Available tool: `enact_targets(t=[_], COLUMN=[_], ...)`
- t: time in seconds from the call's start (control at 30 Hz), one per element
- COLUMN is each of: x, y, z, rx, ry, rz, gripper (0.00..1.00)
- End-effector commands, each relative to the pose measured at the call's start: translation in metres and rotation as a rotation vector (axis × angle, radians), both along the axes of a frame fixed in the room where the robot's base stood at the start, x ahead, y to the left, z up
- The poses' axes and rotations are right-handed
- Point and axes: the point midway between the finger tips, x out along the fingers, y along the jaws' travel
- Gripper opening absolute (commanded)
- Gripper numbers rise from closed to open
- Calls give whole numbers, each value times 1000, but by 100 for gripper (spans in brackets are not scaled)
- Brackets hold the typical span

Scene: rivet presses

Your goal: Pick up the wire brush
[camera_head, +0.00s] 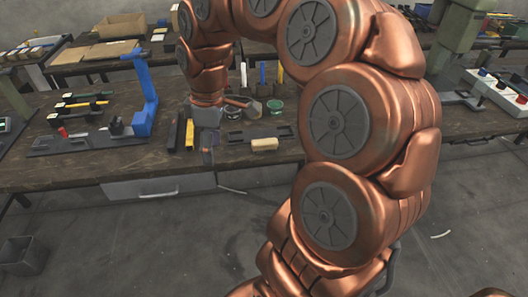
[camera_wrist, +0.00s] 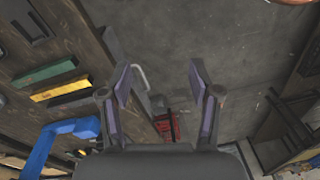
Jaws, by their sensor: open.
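A small tan, block-shaped item (camera_head: 264,145) lies near the front edge of the dark workbench (camera_head: 60,176) in the head view. It may be the wire brush, but its bristles are too small to make out. My gripper (camera_head: 208,156) is at the bench's front edge, pointing down, to the left of the tan item and apart from it. In the wrist view my gripper (camera_wrist: 160,82) is open, with nothing between its two fingers. The tan item cannot be made out in the wrist view.
A blue press (camera_head: 145,95) stands left of my gripper. Black (camera_head: 172,135) and yellow bars (camera_head: 189,134) lie close beside it. Upright-handled tools (camera_head: 262,78) and a green-topped tin (camera_head: 275,106) stand behind the tan item. The floor in front is mostly clear; a grey bin (camera_head: 24,254) stands left.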

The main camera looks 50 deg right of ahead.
Motion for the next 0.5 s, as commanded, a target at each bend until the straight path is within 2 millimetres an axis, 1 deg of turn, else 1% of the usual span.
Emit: enact_targets(t=[0.03,0.07,0.1,0.17,0.2,0.27,0.3,0.4,0.5], x=[13,19,28,37,43,47,50,50,47], y=[-19,-31,-48,-74,-93,-119,-136,-172,-198], z=[-12,-15,-18,-27,-32,-41,-47,-60,-69], rx=[11,11,14,17,14,15,11,6,-1], ry=[-12,-21,-37,-50,-64,-75,-81,-92,-97], rz=[23,44,69,102,122,149,163,192,210], gripper=[62,62,62,62,62,62,62,62,62])
